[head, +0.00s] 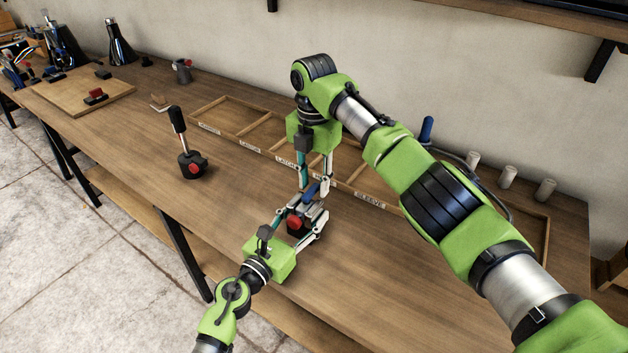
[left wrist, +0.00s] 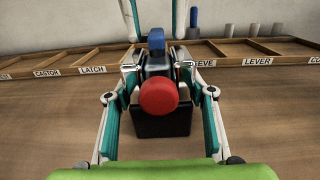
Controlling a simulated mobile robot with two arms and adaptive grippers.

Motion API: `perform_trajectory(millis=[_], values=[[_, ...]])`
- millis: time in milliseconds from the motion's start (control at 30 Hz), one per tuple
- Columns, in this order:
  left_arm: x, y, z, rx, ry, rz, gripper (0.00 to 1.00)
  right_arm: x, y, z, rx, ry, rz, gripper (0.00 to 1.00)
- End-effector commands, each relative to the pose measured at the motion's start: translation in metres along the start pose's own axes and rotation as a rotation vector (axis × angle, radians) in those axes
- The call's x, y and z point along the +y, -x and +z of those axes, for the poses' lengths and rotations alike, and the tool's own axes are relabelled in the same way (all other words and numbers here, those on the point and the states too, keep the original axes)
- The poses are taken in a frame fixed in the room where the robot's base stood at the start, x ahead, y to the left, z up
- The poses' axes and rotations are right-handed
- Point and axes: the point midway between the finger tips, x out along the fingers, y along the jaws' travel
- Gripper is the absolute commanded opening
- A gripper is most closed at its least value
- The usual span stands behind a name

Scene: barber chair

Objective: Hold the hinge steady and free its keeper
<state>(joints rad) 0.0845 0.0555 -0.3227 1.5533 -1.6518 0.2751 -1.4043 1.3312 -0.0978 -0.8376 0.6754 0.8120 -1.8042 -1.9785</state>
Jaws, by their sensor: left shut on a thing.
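The hinge (head: 314,212) is a grey metal piece on a black block with a red round knob (head: 294,222). In the left wrist view the knob (left wrist: 158,97) faces the camera. My left gripper (head: 302,216) is shut on the hinge, one finger on each side. A blue piece (head: 311,191), perhaps the keeper, sits on top of the hinge; it also shows in the left wrist view (left wrist: 156,38). My right gripper (head: 314,183) points down from above, its fingers open on either side of the blue piece with gaps visible. The hinge's far side is hidden.
A low wooden tray (head: 222,98) with labelled compartments lies behind the hinge. A black handle on a red-knobbed base (head: 192,165) stands to the left. A blue-handled tool (head: 426,130) and grey cylinders (head: 508,177) stand at the back right. The table front is clear.

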Motion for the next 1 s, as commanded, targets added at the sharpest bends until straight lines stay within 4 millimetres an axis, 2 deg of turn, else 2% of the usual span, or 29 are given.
perform_trajectory(millis=[133,233,500,700,833,1000], values=[[-0.001,0.000,-0.002,0.003,0.001,-0.001,0.10,0.000,0.003,0.000,0.000,-0.001,0.000,0.29],[-0.001,0.000,-0.002,0.003,0.001,-0.001,0.10,0.001,0.015,0.000,0.000,0.000,0.001,0.29],[-0.001,0.000,-0.002,0.003,0.001,-0.001,0.10,0.001,0.071,0.000,-0.002,0.000,0.002,0.29],[-0.001,0.000,-0.002,0.003,0.001,-0.002,0.10,0.001,0.105,0.000,-0.001,0.000,0.001,0.29],[-0.001,0.000,-0.002,0.003,0.001,-0.002,0.10,0.000,0.116,0.000,0.000,0.000,0.000,0.29],[-0.001,0.000,-0.002,0.003,0.001,-0.001,0.10,0.000,0.120,0.000,0.001,0.000,-0.001,0.29]])
